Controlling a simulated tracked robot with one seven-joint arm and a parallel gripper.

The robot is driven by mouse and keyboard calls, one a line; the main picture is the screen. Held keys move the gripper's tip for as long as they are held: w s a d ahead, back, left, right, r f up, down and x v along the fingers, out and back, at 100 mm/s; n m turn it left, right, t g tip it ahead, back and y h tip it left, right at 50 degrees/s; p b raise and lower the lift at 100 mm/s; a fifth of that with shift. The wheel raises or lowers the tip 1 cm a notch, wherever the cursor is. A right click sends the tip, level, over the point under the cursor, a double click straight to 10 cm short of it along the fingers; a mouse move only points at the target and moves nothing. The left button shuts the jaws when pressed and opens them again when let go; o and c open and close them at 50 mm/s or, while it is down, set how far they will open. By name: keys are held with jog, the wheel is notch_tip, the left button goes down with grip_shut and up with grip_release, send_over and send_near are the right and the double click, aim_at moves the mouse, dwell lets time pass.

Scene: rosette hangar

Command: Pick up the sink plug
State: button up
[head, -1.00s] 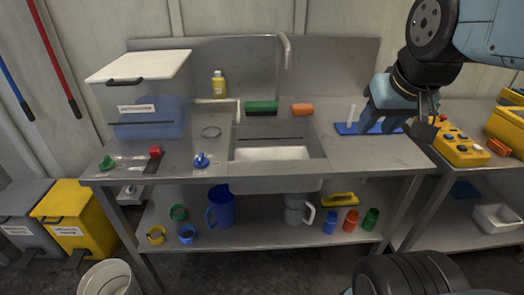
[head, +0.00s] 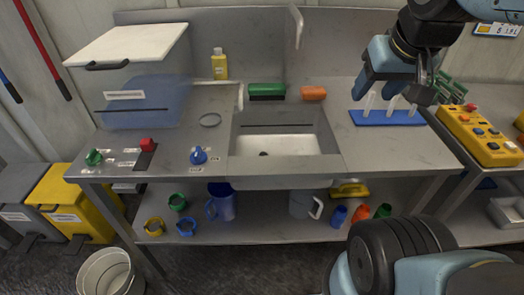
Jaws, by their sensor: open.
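A flat grey round disc (head: 209,120), which looks like the sink plug, lies on the metal counter left of the sink basin (head: 331,140). A dark drain hole shows in the basin floor, and nothing covers it. My gripper (head: 400,92) is open and seems empty at the upper right. It shows in front of the blue rack, well to the right of the disc and apart from it. Its fingertips are partly hard to make out.
A lidded clear tank (head: 140,95), a yellow bottle (head: 220,66) and a blue valve knob (head: 198,155) stand around the disc. A tap (head: 296,25) rises behind the basin. A blue rack with white pegs (head: 388,119) is at right.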

jog(key=shift+o, duration=0.7)
jog(key=shift+w+a+f, duration=0.1)
jog(key=shift+w, duration=0.25)
jog(key=shift+o, duration=0.2)
jog(key=w+a+f+m+g+h, duration=0.1)
jog(key=w+a+f, duration=0.2)
jog(key=w, duration=0.5)
jog(key=shift+w+f+m+g, duration=0.3)
jog(key=shift+w+f, duration=0.05)
jog(key=shift+w, duration=0.05)
jog(key=m+g, duration=0.3)
send_over(263, 154)
jog(key=s, duration=0.1)
jog(key=f, duration=2)
jog(key=a+f, duration=0.1)
jog(key=f, duration=0.9)
jog(key=shift+f, duration=0.15)
jog(key=shift+w+d+f, duration=0.15)
jog(key=shift+d+f, duration=0.05)
jog(key=shift+f, duration=0.8)
jog(key=shift+w+d+f, duration=0.2)
jog(key=shift+f, duration=0.85)
jog(key=shift+w+d+f, duration=0.15)
jog(key=shift+d+f, duration=0.05)
jog(key=shift+f, duration=0.8)
